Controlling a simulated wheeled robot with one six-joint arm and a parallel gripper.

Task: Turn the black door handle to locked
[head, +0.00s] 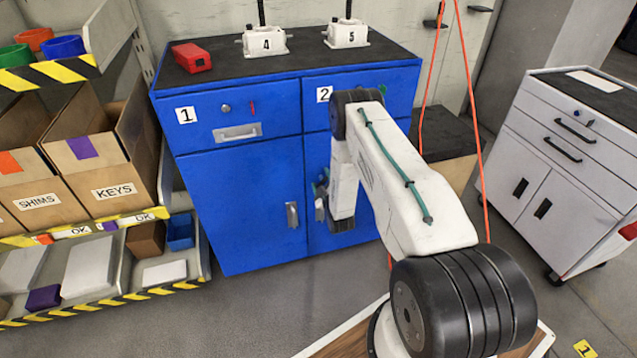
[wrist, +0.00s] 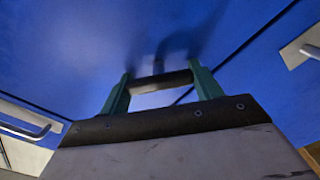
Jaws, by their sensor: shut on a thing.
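The black door handle (wrist: 160,81) shows in the wrist view as a short dark bar between my two green fingers, against a blue cabinet front. My gripper (wrist: 160,88) is shut on it, with a finger at each end of the bar. In the head view my gripper (head: 321,190) is at the right door of the blue cabinet (head: 250,190), below drawer 2. My wrist hides most of that door and the handle there. I cannot read any locked marking or tell the handle's turn angle from the head view.
A silver handle (head: 292,215) is on the left door close by. Jacks 4 (head: 265,42) and 5 (head: 347,34) and a red box (head: 191,57) stand on top. Orange cords (head: 468,90) hang right of the cabinet. A bin shelf (head: 110,275) stands left, a white cart (head: 565,160) right.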

